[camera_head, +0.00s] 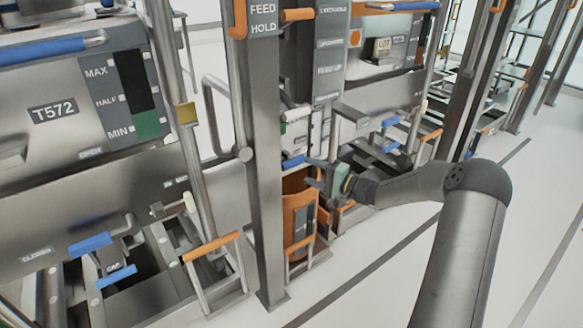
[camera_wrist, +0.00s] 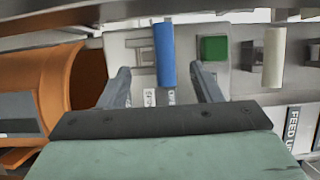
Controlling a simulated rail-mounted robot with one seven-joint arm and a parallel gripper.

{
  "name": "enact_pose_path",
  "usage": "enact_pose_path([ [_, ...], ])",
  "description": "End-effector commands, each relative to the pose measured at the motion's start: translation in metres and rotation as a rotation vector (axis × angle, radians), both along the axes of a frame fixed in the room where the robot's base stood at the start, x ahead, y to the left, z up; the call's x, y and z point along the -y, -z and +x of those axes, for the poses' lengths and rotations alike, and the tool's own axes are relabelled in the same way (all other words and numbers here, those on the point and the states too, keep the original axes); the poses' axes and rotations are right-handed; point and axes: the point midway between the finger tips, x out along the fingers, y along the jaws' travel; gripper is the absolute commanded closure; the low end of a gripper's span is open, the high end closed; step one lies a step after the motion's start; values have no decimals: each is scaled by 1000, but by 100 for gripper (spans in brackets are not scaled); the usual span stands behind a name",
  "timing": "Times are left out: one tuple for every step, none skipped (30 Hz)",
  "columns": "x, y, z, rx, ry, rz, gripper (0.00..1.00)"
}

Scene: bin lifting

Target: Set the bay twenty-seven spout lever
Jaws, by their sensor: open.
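A blue lever handle (camera_wrist: 167,55) stands upright in the wrist view, between the two fingers of my gripper (camera_wrist: 159,69). The fingers are apart, one on each side of it, and I cannot tell whether either touches it. In the head view my gripper (camera_head: 313,173) is beside a blue handle (camera_head: 293,162) above the orange bin. No bay number is legible at this lever, so I cannot confirm it is bay twenty-seven.
An orange bin (camera_wrist: 85,85) is left of my gripper and also shows in the head view (camera_head: 296,218). A green block (camera_wrist: 214,48) and a cream handle (camera_wrist: 274,55) are to the right. A steel post (camera_head: 262,150) stands left of my gripper. Floor at right is clear.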

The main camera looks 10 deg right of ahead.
Motion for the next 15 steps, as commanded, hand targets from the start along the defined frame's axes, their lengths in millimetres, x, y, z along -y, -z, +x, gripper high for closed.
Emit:
enact_pose_path([
  [-10,2,8,1,-3,0,41],
  [-15,2,12,1,-2,0,41],
  [-21,1,18,1,-3,0,41],
  [-25,1,22,2,-2,-1,41],
  [-30,1,25,1,-3,-1,41],
  [-35,1,30,1,-3,0,41],
  [-39,1,33,1,-2,1,41],
  [-42,1,36,1,-2,1,41],
  [-46,1,40,-1,-2,1,41],
  [-48,1,42,0,-1,0,41],
  [-50,0,44,0,-1,0,41],
  [-53,0,46,0,-1,0,41],
  [-54,0,48,0,-1,0,41],
  [-56,0,49,0,-1,0,41],
  [-57,0,50,0,-1,0,41],
])
